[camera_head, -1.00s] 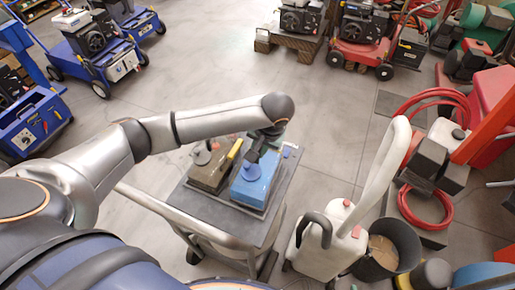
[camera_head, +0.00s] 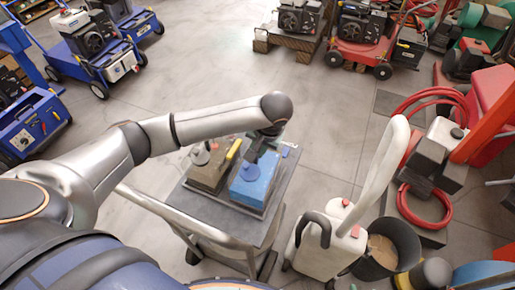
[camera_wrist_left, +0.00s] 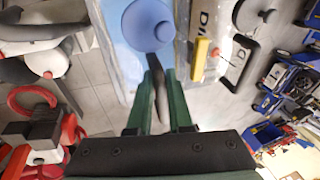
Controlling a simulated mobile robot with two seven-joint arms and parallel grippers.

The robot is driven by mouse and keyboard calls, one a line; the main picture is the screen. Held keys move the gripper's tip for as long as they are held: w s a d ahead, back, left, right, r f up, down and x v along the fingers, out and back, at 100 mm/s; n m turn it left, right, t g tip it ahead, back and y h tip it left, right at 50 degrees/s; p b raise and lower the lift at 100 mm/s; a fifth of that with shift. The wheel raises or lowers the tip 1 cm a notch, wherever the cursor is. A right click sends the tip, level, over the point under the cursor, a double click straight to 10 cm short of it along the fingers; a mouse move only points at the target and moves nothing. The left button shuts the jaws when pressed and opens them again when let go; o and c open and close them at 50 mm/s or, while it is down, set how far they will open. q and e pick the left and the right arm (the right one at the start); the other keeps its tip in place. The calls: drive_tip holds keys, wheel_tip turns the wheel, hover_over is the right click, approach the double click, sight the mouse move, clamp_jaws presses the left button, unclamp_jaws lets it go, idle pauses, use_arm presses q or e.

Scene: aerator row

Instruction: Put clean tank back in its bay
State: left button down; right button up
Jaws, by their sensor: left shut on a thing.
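A blue tank (camera_head: 250,190) with a round blue cap sits on the right half of a dark-topped cart (camera_head: 225,217). It also shows in the wrist view (camera_wrist_left: 127,68), with its cap (camera_wrist_left: 146,24) just beyond my fingertips. My left gripper (camera_head: 262,150) is over the tank's far end. In the wrist view its green fingers (camera_wrist_left: 156,82) are shut on a dark strip that looks like the tank's handle. I cannot tell whether the tank is clear of the cart. My right gripper is not in view.
A white canister machine (camera_head: 330,243) and black bucket (camera_head: 392,243) stand right of the cart. Blue machines (camera_head: 100,45) stand far left. Floor beyond the cart is clear.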

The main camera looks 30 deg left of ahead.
use_arm(q)
drive_tip(key=shift+w+f, duration=0.1)
drive_tip(key=shift+f, duration=0.6)
idle(0.4)
drive_tip(key=c, duration=0.8)
unclamp_jaws()
drive_tip(key=shift+f, duration=0.1)
drive_tip(key=shift+o, duration=0.2)
drive_tip(key=shift+s+f, duration=0.2)
drive_tip(key=shift+s, duration=0.05)
drive_tip(key=v, duration=1.2)
drive_tip(key=shift+r, duration=0.45)
